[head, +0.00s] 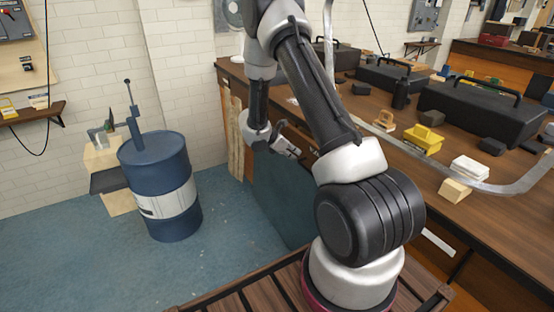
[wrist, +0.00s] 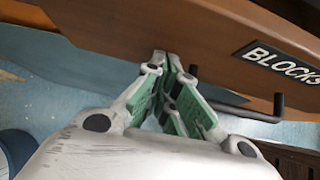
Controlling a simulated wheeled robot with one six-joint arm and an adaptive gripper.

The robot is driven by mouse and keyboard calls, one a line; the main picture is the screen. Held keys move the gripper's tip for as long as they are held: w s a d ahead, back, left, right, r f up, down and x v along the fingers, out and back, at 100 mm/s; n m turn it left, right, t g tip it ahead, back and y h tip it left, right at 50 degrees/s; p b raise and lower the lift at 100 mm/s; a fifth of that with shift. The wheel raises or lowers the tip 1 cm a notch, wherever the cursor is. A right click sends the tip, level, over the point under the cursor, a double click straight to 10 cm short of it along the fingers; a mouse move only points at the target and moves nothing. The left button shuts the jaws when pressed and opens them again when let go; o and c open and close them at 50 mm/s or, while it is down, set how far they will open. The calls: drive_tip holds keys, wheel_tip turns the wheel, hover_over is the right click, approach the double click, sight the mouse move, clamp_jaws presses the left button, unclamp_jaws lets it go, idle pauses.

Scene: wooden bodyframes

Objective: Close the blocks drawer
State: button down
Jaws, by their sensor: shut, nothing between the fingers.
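The blocks drawer (wrist: 225,45) shows in the wrist view as a brown wooden front with a black "BLOCKS" label (wrist: 280,60). A black bar handle (wrist: 250,113) sticks out from its front. My gripper (wrist: 166,62) is shut and empty, with its fingertips at the drawer front, left of the label and beside the handle's left end. I cannot tell whether the tips touch the wood. In the head view my gripper (head: 293,152) is at the near side of the workbench, and my arm hides most of the drawer area. How far the drawer stands out is unclear.
The wooden workbench (head: 350,105) holds black toolboxes (head: 478,110), a yellow block (head: 421,140) and other small pieces. A blue barrel (head: 158,170) stands on the floor at the left. The blue floor (head: 235,240) between barrel and bench is clear.

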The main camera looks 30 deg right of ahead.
sight(301, 146)
drive_tip(key=d, duration=0.4)
drive_tip(key=shift+d, duration=0.5)
drive_tip(key=shift+d+r, duration=0.1)
